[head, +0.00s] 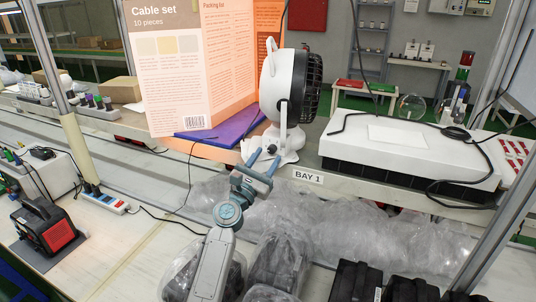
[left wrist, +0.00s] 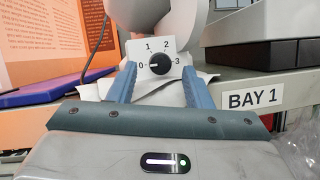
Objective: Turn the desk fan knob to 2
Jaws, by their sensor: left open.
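The desk fan (head: 285,85) is white with a black grille and stands on the shelf, its head facing right. In the left wrist view its dial plate (left wrist: 136,48) carries the marks 0, 1, 2 and 3 around a black knob (left wrist: 160,64). The knob's white pointer mark is toward 0. My left gripper (head: 264,162) is in front of the fan's base, also seen in the left wrist view (left wrist: 159,72). Its blue fingers are open, one on each side of the knob in the picture. I cannot tell whether they touch anything. My right gripper is not in view.
A Cable set board (head: 160,75) and a purple folder (head: 222,125) are left of the fan. A white box (head: 390,140) with a black cable lies to the right. The BAY 1 label (head: 308,177) marks the shelf edge. Plastic-wrapped items (head: 330,220) lie below.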

